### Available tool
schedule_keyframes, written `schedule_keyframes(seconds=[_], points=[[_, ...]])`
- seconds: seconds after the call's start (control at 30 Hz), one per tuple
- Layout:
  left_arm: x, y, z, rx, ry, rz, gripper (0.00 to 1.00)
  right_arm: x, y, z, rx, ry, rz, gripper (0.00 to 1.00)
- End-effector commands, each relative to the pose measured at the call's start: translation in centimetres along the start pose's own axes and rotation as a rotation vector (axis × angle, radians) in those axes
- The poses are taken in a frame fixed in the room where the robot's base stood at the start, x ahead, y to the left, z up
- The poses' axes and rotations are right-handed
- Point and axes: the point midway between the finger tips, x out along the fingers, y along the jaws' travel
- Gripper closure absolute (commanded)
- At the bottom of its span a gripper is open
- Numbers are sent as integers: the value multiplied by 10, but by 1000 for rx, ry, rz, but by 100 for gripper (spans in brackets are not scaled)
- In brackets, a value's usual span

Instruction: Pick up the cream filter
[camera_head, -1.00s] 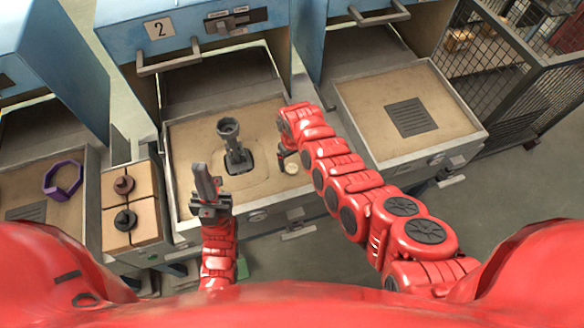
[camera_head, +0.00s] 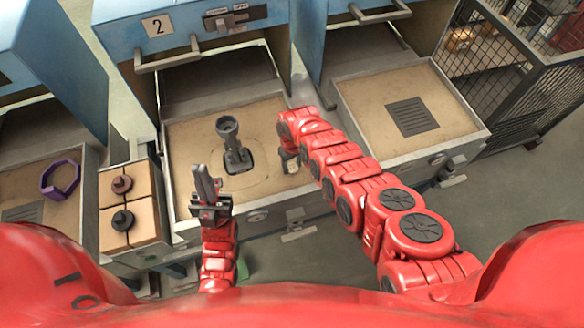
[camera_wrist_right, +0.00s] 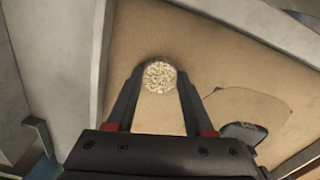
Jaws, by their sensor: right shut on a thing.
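The cream filter (camera_wrist_right: 159,76) is a small round piece with a speckled, grainy top. In the right wrist view it sits between the fingertips of my right gripper (camera_wrist_right: 158,82), which is shut on it. In the head view the filter (camera_head: 292,167) shows partly below the right gripper (camera_head: 288,156), at the right side of the middle sand-coloured tray (camera_head: 187,143). I cannot tell whether it is clear of the tray surface. My left gripper (camera_head: 206,183) points up near the tray's front left; its fingers are close together and any gap is unclear.
A dark funnel-topped post (camera_head: 229,135) stands in the middle tray. To the left are a box (camera_head: 146,190) with two knobs and a purple ring (camera_head: 61,179). A right tray (camera_head: 355,97) has a dark grate (camera_head: 412,117). A mesh cage (camera_head: 490,75) stands far right.

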Motion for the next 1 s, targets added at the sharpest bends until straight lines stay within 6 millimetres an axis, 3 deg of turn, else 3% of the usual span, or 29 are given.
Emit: schedule_keyframes(seconds=[0.03,0.13,0.53,0.7,0.87,1.0], points=[[0,0,0,0,0,0,100,0,0,0,0,0,0,84],[0,0,0,0,0,0,100,0,0,0,0,0,0,100],[4,0,-1,0,0,0,100,-6,0,0,-1,-1,0,100],[15,-1,-2,0,0,0,100,-23,1,-1,3,4,-1,100],[13,-1,-2,0,0,0,100,-38,1,-1,5,5,-1,100],[13,-1,-2,0,0,0,100,-35,-12,14,-5,2,-2,100]])
